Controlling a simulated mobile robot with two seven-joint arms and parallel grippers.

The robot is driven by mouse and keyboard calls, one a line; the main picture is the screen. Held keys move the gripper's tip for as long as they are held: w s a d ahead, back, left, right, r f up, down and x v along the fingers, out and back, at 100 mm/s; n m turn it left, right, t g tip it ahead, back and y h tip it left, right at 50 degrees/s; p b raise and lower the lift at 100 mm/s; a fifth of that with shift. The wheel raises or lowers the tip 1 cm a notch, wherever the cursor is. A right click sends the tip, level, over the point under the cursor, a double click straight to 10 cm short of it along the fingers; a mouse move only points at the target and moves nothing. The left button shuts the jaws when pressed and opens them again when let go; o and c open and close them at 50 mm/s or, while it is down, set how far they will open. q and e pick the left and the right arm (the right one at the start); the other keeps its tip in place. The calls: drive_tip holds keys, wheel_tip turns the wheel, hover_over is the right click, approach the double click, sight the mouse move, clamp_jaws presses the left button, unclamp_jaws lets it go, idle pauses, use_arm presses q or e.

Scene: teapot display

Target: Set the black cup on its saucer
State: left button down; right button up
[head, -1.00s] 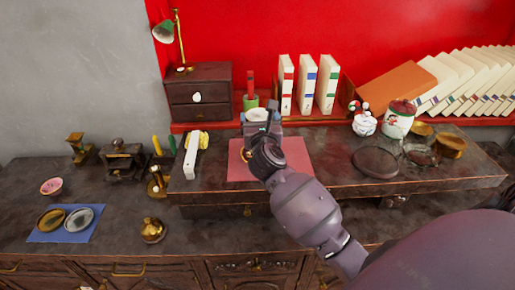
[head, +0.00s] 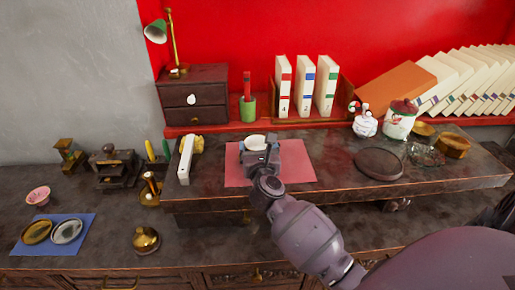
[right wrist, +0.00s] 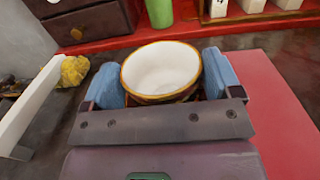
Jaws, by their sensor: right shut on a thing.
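My right gripper (head: 258,148) is shut on a cup (head: 255,142) over the back part of a pink mat. In the right wrist view the cup (right wrist: 162,70) is upright, with a white inside, a gold-brown rim and a darker outside mostly hidden by the blue finger pads (right wrist: 166,82). I cannot tell if its base touches the mat. Two saucers lie on a blue mat at the lower left: a dark gold one (head: 37,232) and a pale, dark-rimmed one (head: 67,231). Which one belongs to the cup is unclear. My left gripper is not in view.
The pink mat (head: 300,172) lies on the raised shelf. A pink cup (head: 38,195) stands behind the blue mat (head: 30,247). A dark round plate (head: 379,163) lies right.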

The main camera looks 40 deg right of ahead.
drive_tip(key=shift+f, duration=0.15)
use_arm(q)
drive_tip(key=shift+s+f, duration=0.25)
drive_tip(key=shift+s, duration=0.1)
use_arm(e)
drive_tip(key=o, duration=0.8)
